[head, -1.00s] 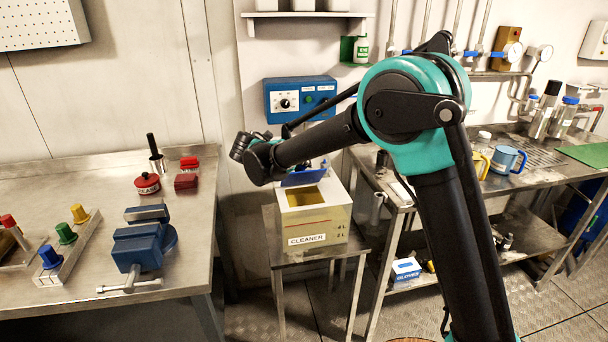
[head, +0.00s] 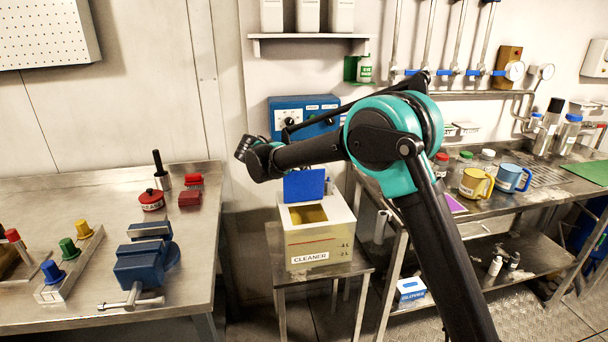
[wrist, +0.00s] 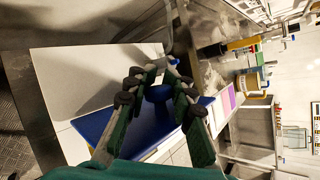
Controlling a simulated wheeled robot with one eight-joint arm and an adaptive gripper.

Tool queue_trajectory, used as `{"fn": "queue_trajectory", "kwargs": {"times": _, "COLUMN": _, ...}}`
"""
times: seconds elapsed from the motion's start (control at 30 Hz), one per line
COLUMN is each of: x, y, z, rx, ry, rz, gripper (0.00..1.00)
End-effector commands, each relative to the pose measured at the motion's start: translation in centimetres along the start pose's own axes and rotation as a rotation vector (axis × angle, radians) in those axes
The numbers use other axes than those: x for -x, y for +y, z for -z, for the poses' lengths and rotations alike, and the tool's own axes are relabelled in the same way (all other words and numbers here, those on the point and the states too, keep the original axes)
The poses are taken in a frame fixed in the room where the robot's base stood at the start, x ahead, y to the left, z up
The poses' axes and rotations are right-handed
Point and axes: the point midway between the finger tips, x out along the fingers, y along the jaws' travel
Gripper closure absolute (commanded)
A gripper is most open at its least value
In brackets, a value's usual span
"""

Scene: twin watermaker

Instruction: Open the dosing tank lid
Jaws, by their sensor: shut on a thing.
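The dosing tank (head: 325,240) is a pale box labelled CLEANER on a small metal stand. Its blue lid (head: 304,185) stands raised and roughly upright at the back of the top opening, and yellowish contents show inside. In the wrist view the blue lid (wrist: 105,138) fills the lower middle, with a round blue knob (wrist: 158,94) on it. My gripper (wrist: 160,84) is shut on this knob, one finger on each side. In the head view my gripper is hidden behind my arm, above the tank.
A blue control box (head: 290,115) is on the wall behind the tank. A steel bench (head: 90,200) with a blue vise (head: 145,258) stands at left. At right is another bench with a yellow mug (head: 475,185) and a blue mug (head: 512,178).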

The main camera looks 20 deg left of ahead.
Motion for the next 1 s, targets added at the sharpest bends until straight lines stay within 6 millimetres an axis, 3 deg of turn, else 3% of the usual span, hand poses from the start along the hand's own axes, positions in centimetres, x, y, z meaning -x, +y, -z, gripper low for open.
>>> {"fn": "queue_trajectory", "kwargs": {"times": 0.4, "x": 0.31, "y": 0.77, "z": 0.11, "rx": 0.002, "ry": -0.002, "rz": -0.014, "gripper": 1.00}}
{"fn": "queue_trajectory", "kwargs": {"times": 0.43, "x": 0.31, "y": 0.78, "z": 0.11, "rx": 0.002, "ry": -0.002, "rz": -0.014, "gripper": 0.78}}
{"fn": "queue_trajectory", "kwargs": {"times": 0.63, "x": 0.28, "y": 0.63, "z": 0.10, "rx": 0.002, "ry": -0.002, "rz": -0.011, "gripper": 0.54}}
{"fn": "queue_trajectory", "kwargs": {"times": 1.0, "x": 0.58, "y": 0.34, "z": 0.04, "rx": 0.002, "ry": -0.001, "rz": -0.006, "gripper": 0.54}}
